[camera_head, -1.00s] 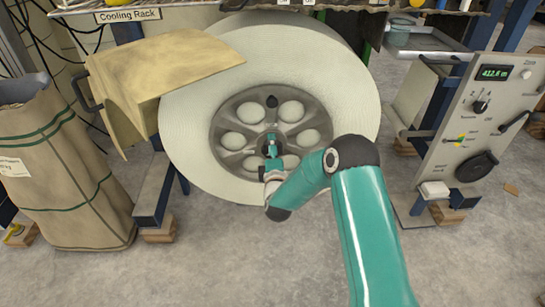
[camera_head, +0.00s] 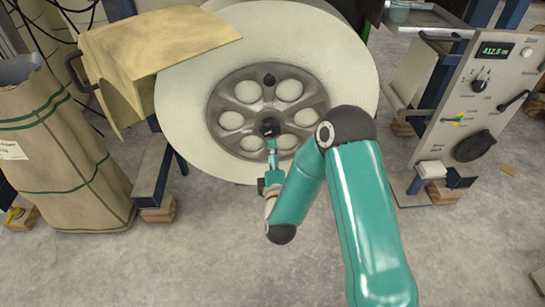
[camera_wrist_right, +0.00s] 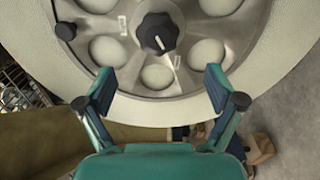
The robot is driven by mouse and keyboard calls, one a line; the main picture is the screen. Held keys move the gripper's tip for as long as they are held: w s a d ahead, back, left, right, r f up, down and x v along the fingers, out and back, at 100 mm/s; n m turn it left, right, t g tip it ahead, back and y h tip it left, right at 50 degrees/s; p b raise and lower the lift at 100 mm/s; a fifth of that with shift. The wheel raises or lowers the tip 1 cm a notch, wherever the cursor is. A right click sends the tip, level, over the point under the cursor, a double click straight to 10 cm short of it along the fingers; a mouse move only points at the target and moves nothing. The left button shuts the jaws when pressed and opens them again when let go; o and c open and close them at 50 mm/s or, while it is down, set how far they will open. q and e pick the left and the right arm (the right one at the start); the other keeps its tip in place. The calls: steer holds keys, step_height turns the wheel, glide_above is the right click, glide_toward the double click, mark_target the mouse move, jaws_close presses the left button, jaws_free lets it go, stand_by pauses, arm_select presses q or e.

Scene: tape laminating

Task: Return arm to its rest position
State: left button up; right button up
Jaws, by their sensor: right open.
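My right arm (camera_head: 362,215) comes in from the bottom of the head view and bends toward the large white roll (camera_head: 185,120). My right gripper (camera_head: 272,150) is in front of the roll's grey metal hub (camera_head: 238,95). In the right wrist view my right gripper (camera_wrist_right: 158,88) is open with its fingers spread wide and nothing between them. The black centre knob (camera_wrist_right: 157,33) lies beyond the fingertips, apart from them. The knob also shows in the head view (camera_head: 269,127). My left gripper is not in view.
A brown sack (camera_head: 55,150) stands at the left, beside a yellowish curved cover (camera_head: 150,50). A control panel (camera_head: 480,100) with a green display, knobs and levers stands at the right. The grey floor (camera_head: 220,250) in front is clear.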

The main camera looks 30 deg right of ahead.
stand_by(0.3)
steer(key=s+a+f+m+g+y+p, duration=0.1)
steer(key=s+a+f+g+y, duration=0.25)
steer(key=a+f, duration=0.35)
steer(key=s+a+f+m+g+y+p, duration=0.1)
steer(key=s+a+f+m+g+y, duration=0.15)
steer(key=a+f+y, duration=0.45)
steer(key=s+a+f+m+g+y, duration=0.1)
steer(key=s+a+f+m+g, duration=0.1)
steer(key=s+f+m+g, duration=0.3)
steer(key=s+a+m+g+y, duration=0.1)
steer(key=s+a+m, duration=0.15)
steer(key=s, duration=0.45)
steer(key=s+a+f+m+g+y, duration=0.1)
steer(key=s+a+f+m+g, duration=0.2)
steer(key=s, duration=0.3)
step_height(320, 180, up, 38)
steer(key=p, duration=3.7)
steer(key=shift+s+d+m+p, duration=0.15)
steer(key=shift+s+m+p, duration=0.1)
steer(key=shift+m+p, duration=0.15)
